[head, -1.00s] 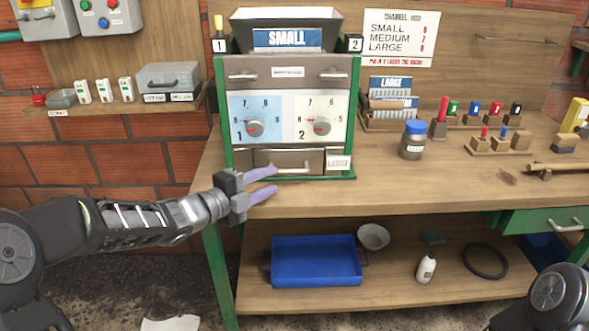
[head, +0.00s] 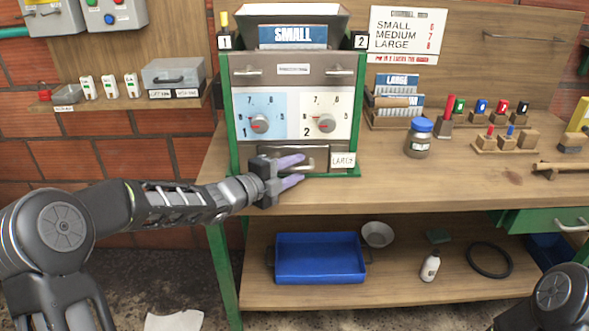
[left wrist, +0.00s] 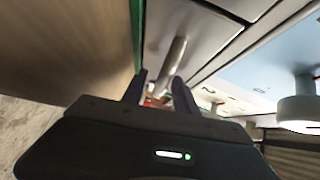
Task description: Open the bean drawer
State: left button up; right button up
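The grey-brown drawer (head: 325,154) is at the bottom of the green-framed machine, with a pale bar handle (head: 309,163) and its front looks closed. The handle also shows in the left wrist view (left wrist: 174,58). My left gripper (head: 301,168) is right in front of the drawer, its two purple fingers reaching to the handle and hiding part of it. In the left wrist view the fingers (left wrist: 160,77) are apart, with the handle's near end lying between them. I cannot tell whether they touch it. My right gripper is out of view.
A "LARGE" card (head: 343,160) sits at the drawer's right. Two dials (head: 261,124) are above it. A jar with a blue lid (head: 418,137) stands right of the machine. The bench front (head: 400,193) is clear. A blue tray (head: 320,278) is on the shelf below.

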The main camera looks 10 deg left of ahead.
pick_arm(q)
grip_shut()
dwell(1.4)
